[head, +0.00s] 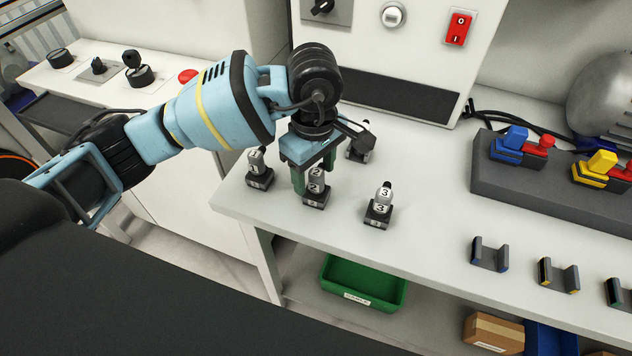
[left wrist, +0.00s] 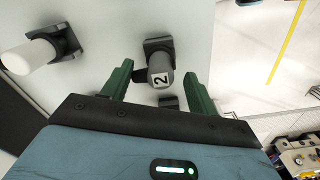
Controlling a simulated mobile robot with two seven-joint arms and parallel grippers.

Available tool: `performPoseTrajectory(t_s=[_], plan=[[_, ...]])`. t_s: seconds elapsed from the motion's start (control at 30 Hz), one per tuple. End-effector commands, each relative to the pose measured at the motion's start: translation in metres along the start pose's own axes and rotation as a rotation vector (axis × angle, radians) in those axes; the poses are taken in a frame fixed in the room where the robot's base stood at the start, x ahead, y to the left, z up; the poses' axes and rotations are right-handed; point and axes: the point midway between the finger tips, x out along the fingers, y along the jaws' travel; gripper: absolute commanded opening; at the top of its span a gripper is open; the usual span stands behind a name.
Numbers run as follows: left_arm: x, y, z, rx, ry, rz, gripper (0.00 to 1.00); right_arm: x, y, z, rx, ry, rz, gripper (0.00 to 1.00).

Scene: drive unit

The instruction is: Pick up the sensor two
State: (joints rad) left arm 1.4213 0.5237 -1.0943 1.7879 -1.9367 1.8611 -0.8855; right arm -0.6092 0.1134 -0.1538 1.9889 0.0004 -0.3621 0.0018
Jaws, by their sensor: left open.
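Sensor two (head: 316,187) is a small grey cylinder with a white label "2", standing upright in a black block near the front left edge of the white table. My left gripper (head: 313,172) is open above it, its green fingers pointing down and partly hiding its top. In the left wrist view, sensor two (left wrist: 160,72) lies between the two spread fingers of the gripper (left wrist: 158,84), with a gap on both sides. My right gripper is not in view.
Sensor three (head: 382,202) stands to the right, another sensor (head: 257,168) to the left, and one partly hidden behind my gripper. A dark rack (head: 550,185) with coloured connectors and several small brackets (head: 490,254) are on the right. A green bin (head: 362,283) sits below.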

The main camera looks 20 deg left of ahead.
Motion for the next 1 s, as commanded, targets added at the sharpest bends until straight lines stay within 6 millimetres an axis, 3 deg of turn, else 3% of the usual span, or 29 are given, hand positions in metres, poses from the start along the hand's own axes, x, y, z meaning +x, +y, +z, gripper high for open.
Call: performPoseTrajectory(t_s=[0.2, 0.47, 0.9, 1.0], plan=[[0.022, 0.000, 0.000, -0.001, 0.000, 0.002, 0.59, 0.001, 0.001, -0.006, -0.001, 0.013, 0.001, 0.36], [0.024, 0.001, 0.000, 0.000, 0.000, 0.003, 0.59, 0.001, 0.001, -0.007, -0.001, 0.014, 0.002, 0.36], [0.023, 0.001, 0.000, 0.000, 0.000, 0.003, 0.01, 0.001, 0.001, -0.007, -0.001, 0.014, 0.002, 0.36], [0.023, 0.001, 0.000, 0.000, 0.000, 0.003, 0.01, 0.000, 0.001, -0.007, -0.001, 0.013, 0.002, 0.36]])
